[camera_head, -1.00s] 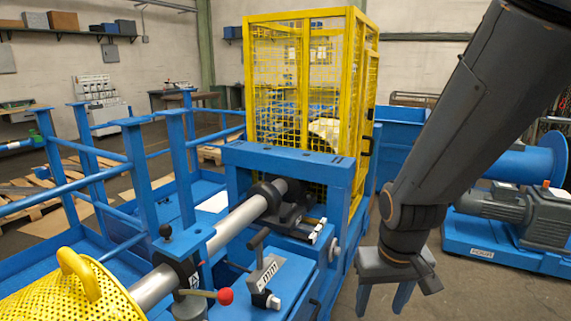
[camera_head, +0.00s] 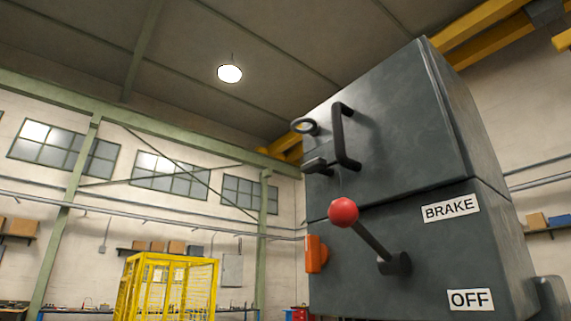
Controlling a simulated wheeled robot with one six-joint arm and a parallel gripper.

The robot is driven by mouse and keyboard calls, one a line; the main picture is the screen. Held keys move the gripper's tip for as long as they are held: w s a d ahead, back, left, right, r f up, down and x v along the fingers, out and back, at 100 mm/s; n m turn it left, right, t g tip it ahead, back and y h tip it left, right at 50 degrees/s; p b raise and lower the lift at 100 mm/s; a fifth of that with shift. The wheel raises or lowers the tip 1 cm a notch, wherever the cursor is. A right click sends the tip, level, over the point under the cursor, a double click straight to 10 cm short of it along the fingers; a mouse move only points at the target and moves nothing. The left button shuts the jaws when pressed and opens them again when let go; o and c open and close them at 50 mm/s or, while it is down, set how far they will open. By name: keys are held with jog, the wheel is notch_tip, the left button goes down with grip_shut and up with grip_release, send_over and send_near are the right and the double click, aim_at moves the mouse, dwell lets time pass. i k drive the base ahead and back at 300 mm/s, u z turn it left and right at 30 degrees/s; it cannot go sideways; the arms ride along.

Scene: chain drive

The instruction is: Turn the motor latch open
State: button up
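My gripper is not in view. A large dark grey cabinet (camera_head: 400,150) stands close at the right, seen from below. On the lower section a lever with a red ball knob (camera_head: 343,212) slants up to the left from a dark pivot (camera_head: 395,264). An orange fitting (camera_head: 316,254) is on the left edge. I cannot tell which fitting, if any, is the motor latch.
The cabinet carries a BRAKE label (camera_head: 451,208) and an OFF label (camera_head: 470,299). A yellow mesh cage (camera_head: 165,290) stands farther back at lower left. Shelves with boxes (camera_head: 155,247) are on the far wall. The floor is not visible.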

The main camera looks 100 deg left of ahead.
aim_at(319, 165)
jog(key=u, duration=3.3)
jog(key=k, duration=0.5)
jog(key=u, duration=1)
jog(key=i, duration=1.15)
jog(key=z, duration=0.4)
